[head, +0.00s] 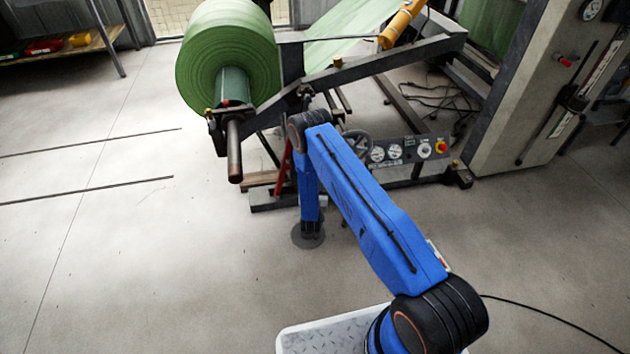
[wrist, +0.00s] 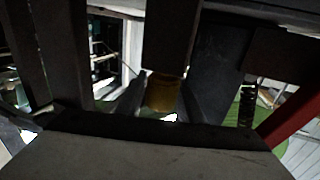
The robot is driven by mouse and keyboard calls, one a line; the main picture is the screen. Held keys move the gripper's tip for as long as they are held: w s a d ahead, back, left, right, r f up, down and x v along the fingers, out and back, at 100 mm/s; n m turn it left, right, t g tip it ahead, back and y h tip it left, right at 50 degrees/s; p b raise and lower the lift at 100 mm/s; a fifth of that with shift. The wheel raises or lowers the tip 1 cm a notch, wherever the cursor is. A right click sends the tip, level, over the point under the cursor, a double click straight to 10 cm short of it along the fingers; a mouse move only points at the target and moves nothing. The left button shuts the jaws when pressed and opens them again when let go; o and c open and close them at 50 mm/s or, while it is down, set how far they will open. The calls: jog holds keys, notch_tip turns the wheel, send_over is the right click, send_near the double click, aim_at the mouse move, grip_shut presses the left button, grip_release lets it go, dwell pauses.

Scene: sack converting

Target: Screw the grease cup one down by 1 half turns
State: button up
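A brass-coloured grease cup (wrist: 163,91) shows near the middle of the wrist view, just below a dark upright machine part (wrist: 172,38). I cannot tell which numbered cup it is. My gripper (wrist: 160,112) fills the bottom of the wrist view, with the cup straight ahead of it. The picture is dark there, so I cannot tell whether the fingers touch the cup or how far apart they are. In the head view my arm reaches to the machine's lower front, and the fingers do not show clearly.
A large green roll (head: 225,55) on a protruding shaft (head: 234,150) is left of my arm. A handwheel (head: 357,146) and a gauge panel (head: 405,150) are to its right. A red bar (wrist: 277,117) is close at the wrist view's right. The left floor is mostly open.

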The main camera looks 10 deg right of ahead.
jog(key=c, duration=0.8)
jog(key=shift+m+h, duration=0.3)
jog(key=shift+h, duration=0.2)
jog(key=shift+s+d+m+g+h, duration=0.35)
jog(key=shift+d+m+g+h, duration=0.05)
jog(key=shift+m+g+h, duration=1.2)
jog(key=shift+s+d+m+g+h, duration=0.4)
jog(key=shift+m+g+h, duration=0.95)
jog(key=shift+h, duration=0.3)
jog(key=shift+s+d+m+g+h, duration=0.3)
jog(key=shift+d+m+g+h, duration=0.1)
jog(key=shift+m+g+h, duration=1.1)
jog(key=shift+g+h, duration=0.25)
jog(key=o, duration=0.8)
